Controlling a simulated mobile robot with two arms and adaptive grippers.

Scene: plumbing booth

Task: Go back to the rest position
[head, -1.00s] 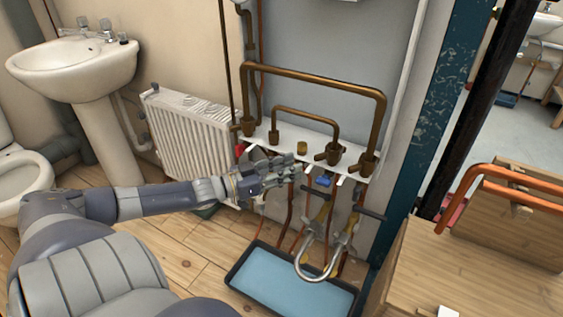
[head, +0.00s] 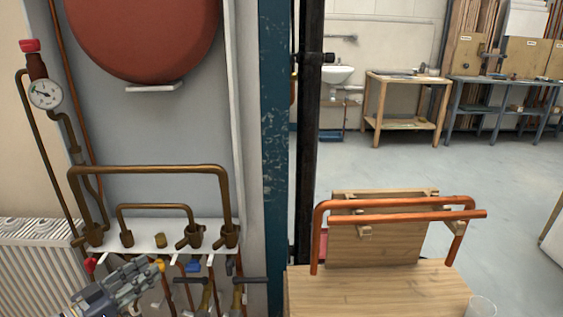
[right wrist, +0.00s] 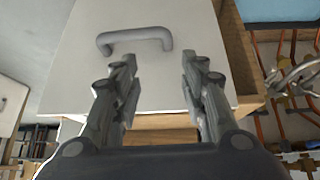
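My left gripper (head: 125,287) is at the lower left of the head view, in front of the white pipe bracket (head: 152,246) and just below it. Its fingers are seen from the side, and whether they are apart or together cannot be told. No held thing shows clearly. My right gripper (right wrist: 163,78) shows only in the right wrist view. Its two fingers are apart with nothing between them. A pale panel with a grey handle (right wrist: 135,39) lies beyond the fingertips.
Copper pipes (head: 150,170) and valves with a blue handle (head: 193,266) are close to my left gripper. A blue post (head: 275,150) stands right of them. A wooden bench (head: 375,290) holds an orange pipe piece (head: 400,217). Open floor (head: 450,170) lies beyond.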

